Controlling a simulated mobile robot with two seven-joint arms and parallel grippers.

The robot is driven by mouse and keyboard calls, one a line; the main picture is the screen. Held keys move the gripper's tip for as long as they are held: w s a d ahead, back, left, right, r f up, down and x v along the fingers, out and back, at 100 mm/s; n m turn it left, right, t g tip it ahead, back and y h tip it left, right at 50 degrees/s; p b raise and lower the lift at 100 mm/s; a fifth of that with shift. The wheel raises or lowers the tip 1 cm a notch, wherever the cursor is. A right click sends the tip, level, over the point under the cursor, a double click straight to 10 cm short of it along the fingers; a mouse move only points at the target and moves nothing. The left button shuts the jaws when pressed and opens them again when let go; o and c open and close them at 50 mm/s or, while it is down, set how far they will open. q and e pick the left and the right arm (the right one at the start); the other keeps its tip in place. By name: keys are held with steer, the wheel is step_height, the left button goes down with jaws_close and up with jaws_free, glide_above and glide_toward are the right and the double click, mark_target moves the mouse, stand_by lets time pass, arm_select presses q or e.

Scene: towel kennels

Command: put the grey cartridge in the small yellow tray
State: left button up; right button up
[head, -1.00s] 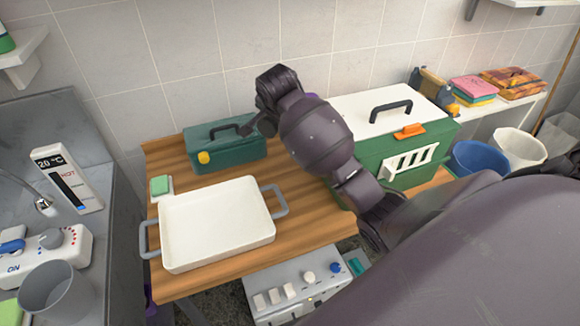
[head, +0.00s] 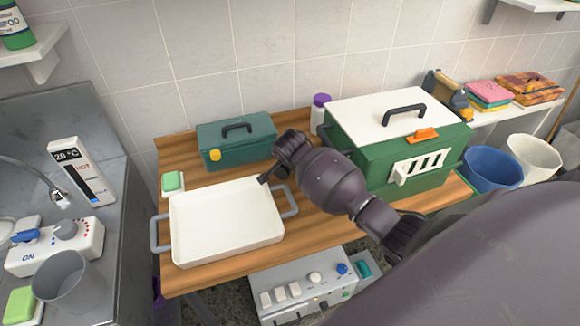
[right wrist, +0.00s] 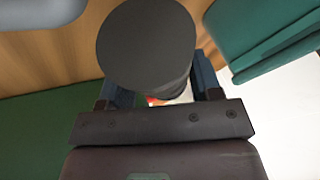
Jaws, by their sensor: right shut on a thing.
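My right gripper (head: 276,168) is above the wooden table, near the back right corner of the cream tray with grey handles. In the right wrist view the right gripper (right wrist: 160,88) is shut on a dark grey round cartridge (right wrist: 146,45), whose flat end faces the camera. In the head view I cannot make out the cartridge against the dark hand. No small yellow tray shows in these frames. My left gripper is not in view.
The cream tray (head: 225,222) fills the table's front left. Behind stand a teal toolbox (head: 236,142), a purple-capped bottle (head: 320,113) and a green kennel (head: 400,135). A green sponge (head: 172,181) lies left. A grey control box (head: 302,287) is below the table edge.

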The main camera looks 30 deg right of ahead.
steer(key=shift+f, duration=1.35)
steer(key=shift+f, duration=0.2)
steer(key=o, duration=0.7)
steer(key=shift+r, duration=0.15)
steer(key=v, duration=1.2)
steer(key=shift+o, duration=0.2)
steer(key=shift+r, duration=0.1)
